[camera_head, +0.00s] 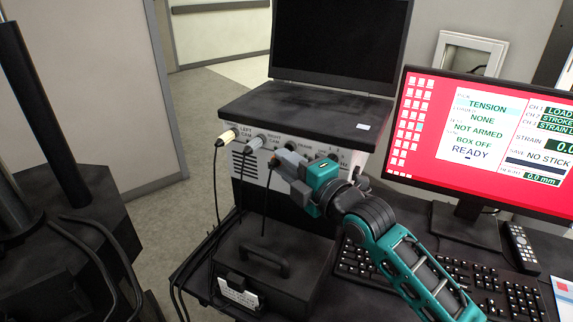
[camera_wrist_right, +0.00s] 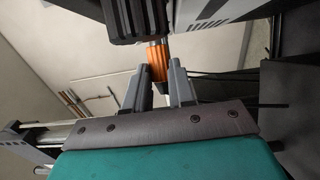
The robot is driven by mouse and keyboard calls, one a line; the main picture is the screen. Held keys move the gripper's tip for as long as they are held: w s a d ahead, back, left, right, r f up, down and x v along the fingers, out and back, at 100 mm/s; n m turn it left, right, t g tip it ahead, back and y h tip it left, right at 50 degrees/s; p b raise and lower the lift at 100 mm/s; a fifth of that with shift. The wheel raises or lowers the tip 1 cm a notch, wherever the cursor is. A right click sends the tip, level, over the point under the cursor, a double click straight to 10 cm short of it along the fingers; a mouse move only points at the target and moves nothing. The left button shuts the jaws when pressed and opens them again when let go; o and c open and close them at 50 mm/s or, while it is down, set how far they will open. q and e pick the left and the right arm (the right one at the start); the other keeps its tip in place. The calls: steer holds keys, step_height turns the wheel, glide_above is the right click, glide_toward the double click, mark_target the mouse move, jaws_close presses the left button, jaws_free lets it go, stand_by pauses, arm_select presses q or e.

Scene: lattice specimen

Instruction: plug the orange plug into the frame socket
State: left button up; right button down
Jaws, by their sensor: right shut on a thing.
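The orange plug (camera_wrist_right: 157,62) shows in the right wrist view between the fingertips of my right gripper (camera_wrist_right: 166,72), with a silvery end towards the dark ribbed part above it. In the head view my right gripper (camera_head: 284,162) is shut on the plug in front of the grey panel (camera_head: 330,148), below and left of the FRAME label. The fingers hide most of the plug there. A dark cable hangs below it. The frame socket is hidden or too small to make out, and I cannot tell whether the plug touches it. My left gripper is not in view.
A cream plug (camera_head: 227,137) and a grey plug (camera_head: 254,143) sit at the LEFT CAM and RIGHT CAM labels, with cables hanging down. A dark case (camera_head: 290,285) with a handle stands below. A laptop (camera_head: 340,45) is above; a monitor (camera_head: 480,125) and keyboard (camera_head: 500,297) are at right.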

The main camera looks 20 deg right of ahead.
steer(key=shift+d, duration=0.1)
stand_by(0.5)
steer(key=shift+w+d, duration=0.55)
steer(key=shift+w, duration=0.05)
stand_by(0.6)
steer(key=shift+w+d+r, duration=0.1)
steer(key=shift+d, duration=0.05)
stand_by(0.3)
steer(key=c, duration=1)
jaws_free()
steer(key=shift+c, duration=0.2)
steer(key=shift+o, duration=0.9)
steer(key=o, duration=0.5)
steer(key=shift+c, duration=0.2)
steer(key=p+v, duration=0.1)
steer(key=v, duration=0.4)
